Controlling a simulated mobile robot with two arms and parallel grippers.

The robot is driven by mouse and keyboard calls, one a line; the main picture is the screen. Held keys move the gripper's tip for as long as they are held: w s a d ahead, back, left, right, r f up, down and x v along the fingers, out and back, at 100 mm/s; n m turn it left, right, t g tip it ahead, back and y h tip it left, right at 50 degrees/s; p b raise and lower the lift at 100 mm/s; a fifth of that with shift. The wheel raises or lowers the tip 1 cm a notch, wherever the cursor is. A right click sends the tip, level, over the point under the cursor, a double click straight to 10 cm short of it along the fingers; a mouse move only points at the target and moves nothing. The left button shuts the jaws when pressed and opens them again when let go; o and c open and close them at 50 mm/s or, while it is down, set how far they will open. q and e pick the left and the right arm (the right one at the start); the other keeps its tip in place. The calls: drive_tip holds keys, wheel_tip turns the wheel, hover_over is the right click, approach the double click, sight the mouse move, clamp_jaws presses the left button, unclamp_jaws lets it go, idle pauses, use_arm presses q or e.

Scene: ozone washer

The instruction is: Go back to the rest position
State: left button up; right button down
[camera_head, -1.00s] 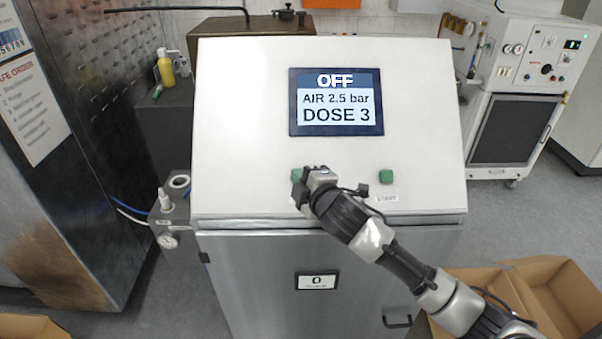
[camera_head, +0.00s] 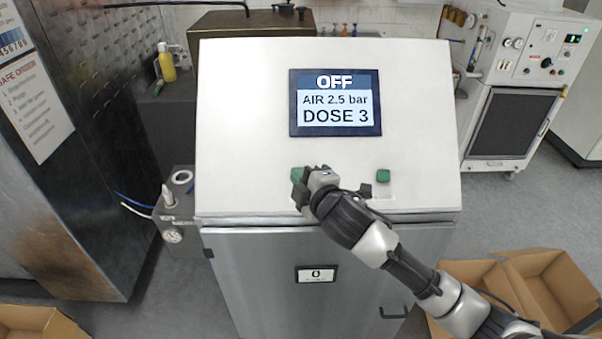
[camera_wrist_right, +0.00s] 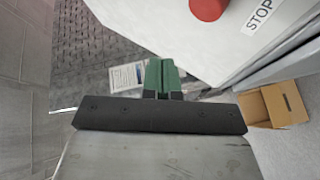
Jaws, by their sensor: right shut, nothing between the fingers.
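My right gripper (camera_head: 296,178) is in front of the lower left of the washer's sloped white panel (camera_head: 240,130) in the head view. Its green fingers (camera_wrist_right: 162,77) are shut together and empty in the right wrist view. A red button (camera_wrist_right: 208,8) with a STOP label (camera_wrist_right: 262,14) sits at the top of that view, apart from the fingers; in the head view my gripper seems to hide it. A green button (camera_head: 383,176) is to the right on the panel. The screen (camera_head: 335,103) reads OFF, AIR 2.5 bar, DOSE 3. My left gripper is out of view.
The washer's metal front (camera_head: 255,275) is below the panel. An open cardboard box (camera_head: 540,295) stands at the lower right, under my right arm. Another box (camera_head: 35,322) is at the lower left. A white machine (camera_head: 530,60) stands at the back right, with open floor before it.

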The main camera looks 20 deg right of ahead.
idle(0.6)
drive_tip(key=s+d+f+m+g+h, duration=0.1)
drive_tip(key=s+f+m+g+h, duration=0.3)
drive_tip(key=s+f+m, duration=0.6)
drive_tip(key=s+d+f+m+g, duration=0.2)
drive_tip(key=s+f+m+g, duration=0.15)
drive_tip(key=s, duration=0.75)
drive_tip(key=s+d+f+m+g, duration=0.15)
drive_tip(key=s+f+g, duration=0.3)
drive_tip(key=s, duration=0.65)
wheel_tip(320, 180, down, 33)
drive_tip(key=s+g+b, duration=0.2)
drive_tip(key=s+b, duration=0.1)
drive_tip(key=b, duration=0.2)
drive_tip(key=s+d+f+g+b, duration=0.1)
drive_tip(key=s+d+f+b, duration=0.1)
drive_tip(key=s+f, duration=1.2)
wheel_tip(320, 180, down, 2)
drive_tip(key=shift+s+d+f+b, duration=0.25)
drive_tip(key=shift+s+d+b, duration=0.1)
drive_tip(key=shift+b, duration=0.15)
